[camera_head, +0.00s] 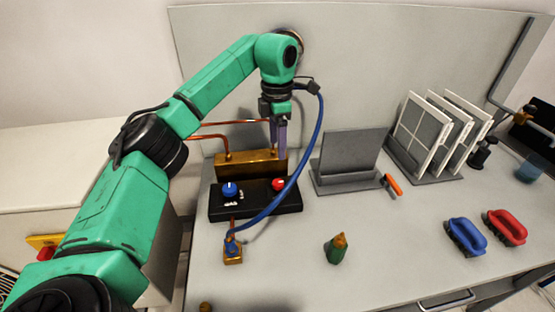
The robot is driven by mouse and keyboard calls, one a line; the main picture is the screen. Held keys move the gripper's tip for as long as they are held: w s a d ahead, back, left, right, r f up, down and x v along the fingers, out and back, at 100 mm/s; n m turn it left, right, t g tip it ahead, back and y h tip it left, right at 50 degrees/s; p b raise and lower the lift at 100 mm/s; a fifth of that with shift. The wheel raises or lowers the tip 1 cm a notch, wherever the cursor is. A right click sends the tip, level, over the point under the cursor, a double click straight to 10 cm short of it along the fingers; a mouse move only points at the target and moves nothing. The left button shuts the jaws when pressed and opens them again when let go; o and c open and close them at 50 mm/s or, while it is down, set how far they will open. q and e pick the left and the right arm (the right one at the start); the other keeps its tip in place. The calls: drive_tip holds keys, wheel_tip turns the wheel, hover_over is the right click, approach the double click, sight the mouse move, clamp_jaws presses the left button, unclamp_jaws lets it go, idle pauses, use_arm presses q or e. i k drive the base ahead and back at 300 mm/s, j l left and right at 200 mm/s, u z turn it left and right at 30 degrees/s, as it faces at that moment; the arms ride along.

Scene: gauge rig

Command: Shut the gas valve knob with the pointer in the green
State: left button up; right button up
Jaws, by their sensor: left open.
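A black valve box (255,208) sits on the bench with a blue knob (230,189) on its left and a red knob (278,184) on its right. Small white lettering by the knobs is too small to read, so I cannot tell which is gas. A brass block (238,165) stands behind the box. A round brass rim (300,42) on the back panel shows past my left arm; its face and any pointer are hidden. My left gripper (278,150) is open, pointing down above and behind the red knob, apart from it. My right gripper is out of view.
A blue hose (302,160) runs to a brass fitting (233,254) in front of the box. A green bottle-like item (336,250) stands front centre. A grey stand (350,155), white-framed panels (425,130), an orange-handled tool (393,184) and blue (466,236) and red (507,228) handled items lie right.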

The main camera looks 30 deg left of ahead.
sight(230, 190)
drive_tip(key=k+l, duration=0.5)
drive_tip(key=k, duration=0.15)
drive_tip(key=k+l, duration=0.5)
drive_tip(key=k, duration=0.2)
